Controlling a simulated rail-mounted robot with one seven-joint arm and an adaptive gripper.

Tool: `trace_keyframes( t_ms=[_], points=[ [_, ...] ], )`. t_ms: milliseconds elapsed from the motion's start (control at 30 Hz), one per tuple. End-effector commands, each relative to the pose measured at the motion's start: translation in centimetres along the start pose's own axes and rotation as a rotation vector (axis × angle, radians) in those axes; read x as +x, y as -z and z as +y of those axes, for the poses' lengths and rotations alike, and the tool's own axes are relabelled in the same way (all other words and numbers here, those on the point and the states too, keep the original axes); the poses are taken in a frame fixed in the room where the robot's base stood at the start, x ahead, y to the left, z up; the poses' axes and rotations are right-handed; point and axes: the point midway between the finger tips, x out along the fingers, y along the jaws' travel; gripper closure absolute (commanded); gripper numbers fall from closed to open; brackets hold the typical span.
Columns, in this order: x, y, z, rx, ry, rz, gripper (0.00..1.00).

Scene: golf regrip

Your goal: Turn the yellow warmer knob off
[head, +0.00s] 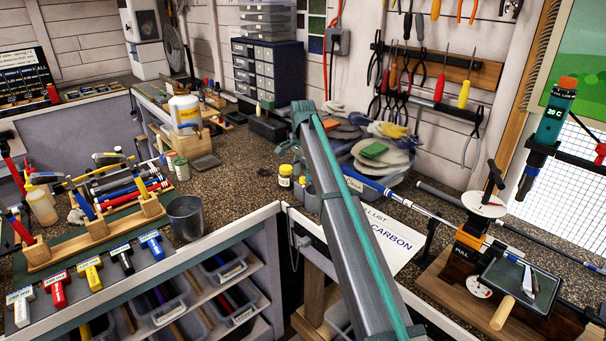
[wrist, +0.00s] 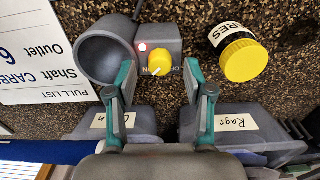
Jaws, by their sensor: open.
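The yellow warmer knob (wrist: 160,62) sits on the grey box of the warmer (wrist: 172,40) in the wrist view, with a white pointer mark on its face. A red light glows beside it, and small lettering is partly readable around it. The warmer's round grey cup (wrist: 106,57) adjoins the box on the left. My gripper (wrist: 159,78) is open and empty, with its teal fingertips to either side of the knob and slightly below it in the picture. I see no contact with the knob. In the head view the knob cannot be made out.
Labelled grey bins (wrist: 240,124) lie near the bench edge. A printed pull list (wrist: 35,50) lies left of the cup.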

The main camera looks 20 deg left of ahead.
Motion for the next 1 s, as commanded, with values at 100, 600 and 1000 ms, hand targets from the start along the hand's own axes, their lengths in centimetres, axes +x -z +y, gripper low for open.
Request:
trace_keyframes(
  t_ms=[100, 600, 1000],
  points=[
    [1.0, 0.0, 0.1, 0.0, -0.001, -0.001, 0.48],
    [1.6, 0.0, 0.0, 0.0, 0.0, 0.0, 0.68],
    [1.5, 0.0, 0.0, -0.005, -0.001, 0.0, 1.0]
  ],
)
